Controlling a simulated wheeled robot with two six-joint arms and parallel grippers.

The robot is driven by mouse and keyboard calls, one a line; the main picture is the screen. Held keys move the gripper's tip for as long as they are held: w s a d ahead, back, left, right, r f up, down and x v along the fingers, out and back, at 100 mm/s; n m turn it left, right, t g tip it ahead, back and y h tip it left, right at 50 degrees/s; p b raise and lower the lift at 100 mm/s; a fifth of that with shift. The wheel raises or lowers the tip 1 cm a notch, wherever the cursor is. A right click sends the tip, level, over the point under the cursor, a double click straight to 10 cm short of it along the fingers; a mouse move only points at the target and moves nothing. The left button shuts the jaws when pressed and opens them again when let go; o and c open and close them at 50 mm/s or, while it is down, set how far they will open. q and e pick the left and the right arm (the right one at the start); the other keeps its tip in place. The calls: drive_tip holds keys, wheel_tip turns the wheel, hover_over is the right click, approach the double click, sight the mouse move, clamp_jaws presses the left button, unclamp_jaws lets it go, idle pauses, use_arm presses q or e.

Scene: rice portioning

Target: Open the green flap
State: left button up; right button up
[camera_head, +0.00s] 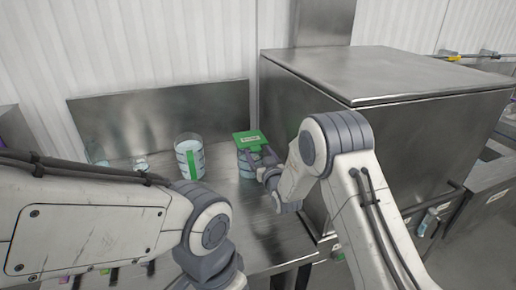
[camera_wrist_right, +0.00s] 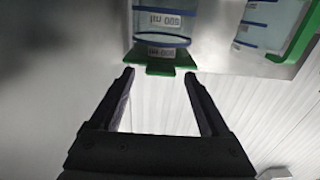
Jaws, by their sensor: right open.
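The green flap (camera_head: 250,139) with a white label lies on top of a clear, blue-banded container (camera_head: 246,165) on the metal counter. My right gripper (camera_head: 261,166) is at the right side of this container, partly hidden by its own wrist. In the right wrist view the picture is upside down. There my right gripper (camera_wrist_right: 157,76) is open and empty, and the green flap (camera_wrist_right: 166,66) shows just beyond and between its fingertips, at the end of the container (camera_wrist_right: 162,22). I cannot tell whether they touch. My left arm comes in from the left; its gripper is out of view.
A taller clear container (camera_head: 181,157) with a green stripe stands to the left on the counter (camera_head: 222,182). A large metal box (camera_head: 400,75) stands close on the right of my right arm. A metal backsplash (camera_head: 150,118) is behind. The counter between the containers is clear.

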drive_tip(key=shift+x, duration=0.8)
clamp_jaws()
idle(1.0)
